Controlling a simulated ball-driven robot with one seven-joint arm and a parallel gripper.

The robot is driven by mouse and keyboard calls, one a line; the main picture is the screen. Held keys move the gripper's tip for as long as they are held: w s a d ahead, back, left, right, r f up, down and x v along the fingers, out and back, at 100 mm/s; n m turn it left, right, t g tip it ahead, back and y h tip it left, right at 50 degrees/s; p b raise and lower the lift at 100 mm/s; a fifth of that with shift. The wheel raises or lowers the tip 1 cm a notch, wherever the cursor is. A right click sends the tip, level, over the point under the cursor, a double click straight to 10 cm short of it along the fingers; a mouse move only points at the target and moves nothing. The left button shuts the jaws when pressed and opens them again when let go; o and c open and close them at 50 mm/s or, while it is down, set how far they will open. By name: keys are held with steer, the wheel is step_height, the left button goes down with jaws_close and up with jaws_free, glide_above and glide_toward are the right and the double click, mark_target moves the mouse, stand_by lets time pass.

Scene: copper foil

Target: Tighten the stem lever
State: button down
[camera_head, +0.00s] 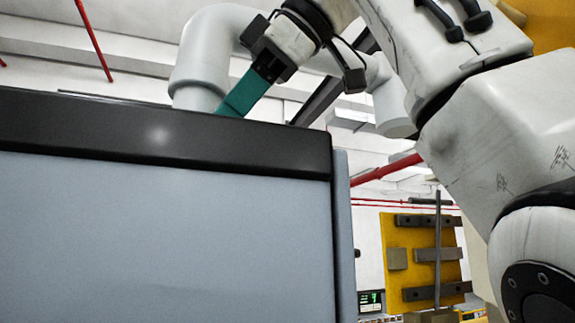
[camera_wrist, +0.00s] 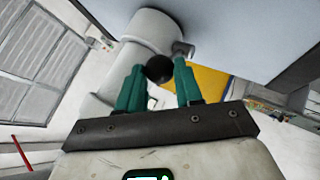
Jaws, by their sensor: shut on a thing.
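A dark round knob (camera_wrist: 158,69), which looks like the end of the stem lever, sits between the teal fingers of my gripper (camera_wrist: 159,64) in the wrist view. The fingers are shut on it, one on each side. The rest of the lever is hidden. Beyond the knob is a thick white pipe fitting (camera_wrist: 150,29), with a small grey piece near the right fingertip. In the head view my gripper (camera_head: 236,104) reaches down left behind a black top edge, which hides the fingertips and knob. The white pipe (camera_head: 207,57) stands just left of it.
A large grey panel with a black top edge (camera_head: 160,135) fills the lower left of the head view, close in front of the gripper. A yellow board (camera_head: 398,232) with grey bars stands at the right. Red pipes (camera_head: 93,38) run along the background.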

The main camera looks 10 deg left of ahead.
steer(key=c, duration=0.8)
jaws_free()
steer(key=shift+o, duration=0.2)
